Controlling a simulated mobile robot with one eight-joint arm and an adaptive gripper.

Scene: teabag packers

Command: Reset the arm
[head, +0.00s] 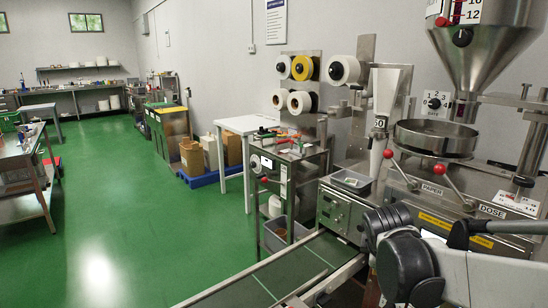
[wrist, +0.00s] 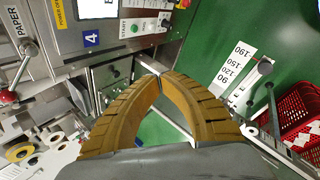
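My gripper (wrist: 160,76) shows in the wrist view as two tan ribbed fingers curving in from the bottom. Their tips meet at the middle, and I see nothing held between them; green floor and a metal bar show through the gap behind the tips. In the head view my arm (head: 408,262) fills the lower right corner, in front of the packing machine (head: 345,212). The gripper's fingers cannot be made out there.
The machine's panel with a blue "4" label (wrist: 91,40) is close behind the fingers in the wrist view. A red basket (wrist: 303,118) stands at the right. A conveyor (head: 290,270) runs along the bottom of the head view. The green floor (head: 110,230) is open at left.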

